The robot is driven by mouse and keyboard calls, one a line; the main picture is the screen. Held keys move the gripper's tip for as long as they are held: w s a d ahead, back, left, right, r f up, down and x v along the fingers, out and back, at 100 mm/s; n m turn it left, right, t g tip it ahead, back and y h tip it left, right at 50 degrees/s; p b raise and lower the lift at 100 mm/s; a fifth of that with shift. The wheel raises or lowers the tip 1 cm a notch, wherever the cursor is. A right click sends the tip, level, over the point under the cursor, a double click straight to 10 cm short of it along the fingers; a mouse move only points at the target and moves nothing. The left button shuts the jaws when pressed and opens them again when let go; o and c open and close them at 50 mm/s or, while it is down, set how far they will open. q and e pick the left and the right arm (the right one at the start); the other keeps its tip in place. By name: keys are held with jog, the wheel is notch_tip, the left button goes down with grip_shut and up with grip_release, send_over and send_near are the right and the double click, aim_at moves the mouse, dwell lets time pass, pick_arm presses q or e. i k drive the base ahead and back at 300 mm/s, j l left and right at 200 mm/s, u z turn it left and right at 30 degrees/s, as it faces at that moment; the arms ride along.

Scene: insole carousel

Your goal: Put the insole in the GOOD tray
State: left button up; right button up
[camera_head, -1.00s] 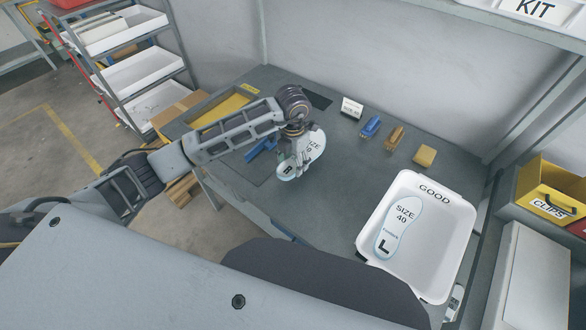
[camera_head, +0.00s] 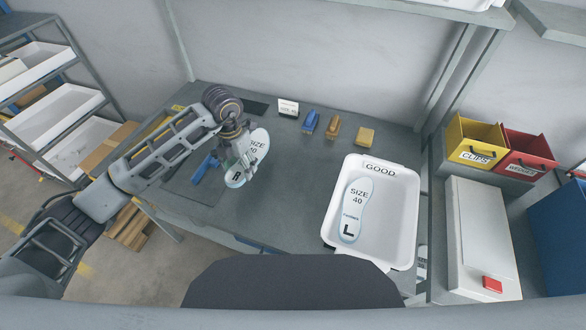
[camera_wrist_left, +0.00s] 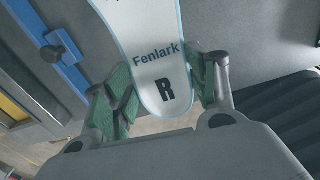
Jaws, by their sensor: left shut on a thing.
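A pale insole marked SIZE 40 and R (camera_head: 258,146) is in my left gripper (camera_head: 238,163), over the left part of the grey workbench. In the left wrist view the insole (camera_wrist_left: 150,50) shows "Fenlark" and "R", with its heel between the green-padded fingers of the left gripper (camera_wrist_left: 158,100). The white GOOD tray (camera_head: 404,215) stands on the bench to the right, apart from the held insole. A second insole (camera_head: 355,208), marked SIZE 40 and L, lies in the tray's left part, leaving the right part bare. My right gripper is out of view.
Blue (camera_head: 310,121), brown (camera_head: 333,128) and yellow (camera_head: 365,136) items and a small white card (camera_head: 288,107) stand along the back of the bench. A blue tool (camera_head: 204,167) lies beside the gripper. Yellow CLIPS (camera_head: 476,140) and red WEDGES (camera_head: 527,152) bins are at right.

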aim_at(386, 216)
jog(key=k+l, duration=0.1)
jog(key=l, duration=0.35)
jog(key=k+l, duration=0.15)
jog(key=l, duration=0.25)
jog(key=k+l, duration=0.1)
jog(key=l, duration=0.35)
jog(key=k+l, duration=0.15)
jog(key=l, duration=0.25)
jog(key=k+l, duration=0.1)
jog(key=l, duration=0.35)
